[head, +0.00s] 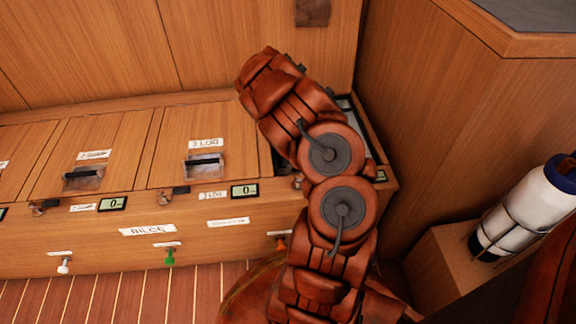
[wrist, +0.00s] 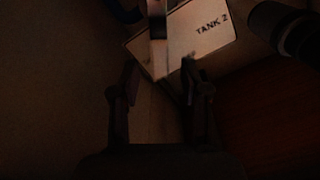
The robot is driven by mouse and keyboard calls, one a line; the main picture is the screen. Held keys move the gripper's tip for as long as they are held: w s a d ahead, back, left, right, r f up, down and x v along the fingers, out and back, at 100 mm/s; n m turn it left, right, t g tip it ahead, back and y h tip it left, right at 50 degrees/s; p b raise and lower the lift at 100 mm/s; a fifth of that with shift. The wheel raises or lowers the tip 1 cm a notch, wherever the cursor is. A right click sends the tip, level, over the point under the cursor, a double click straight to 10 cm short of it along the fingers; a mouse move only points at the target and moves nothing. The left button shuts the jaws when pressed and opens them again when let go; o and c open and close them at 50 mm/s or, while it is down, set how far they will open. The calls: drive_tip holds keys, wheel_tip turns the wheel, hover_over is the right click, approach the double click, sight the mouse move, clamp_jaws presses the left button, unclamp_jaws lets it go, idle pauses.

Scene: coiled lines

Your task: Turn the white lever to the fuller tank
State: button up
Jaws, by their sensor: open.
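My gripper (wrist: 158,82) is open in the dark wrist view, its two black fingers apart. A pale upright bar (wrist: 158,45), possibly the white lever, lies ahead, roughly in line with the gap between the fingertips. I cannot tell whether it is between them or touching. Behind it is a pale plate (wrist: 205,32) marked "TANK 2". In the head view my arm reaches into an open compartment (head: 372,140) at the right end of the bench and hides most of it, including my gripper. No tank level can be read.
Dark round pipe-like parts (wrist: 285,30) flank the plate at the right. The bench (head: 120,235) has closed hatches with handles (head: 204,165), small displays (head: 245,191), and white (head: 64,266), green (head: 170,257) and orange (head: 281,243) knobs. A white bottle (head: 527,210) stands at the right.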

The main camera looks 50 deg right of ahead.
sight(288, 169)
wheel_tip(288, 169, up, 10)
drive_tip(key=shift+r, duration=0.2)
idle(0.3)
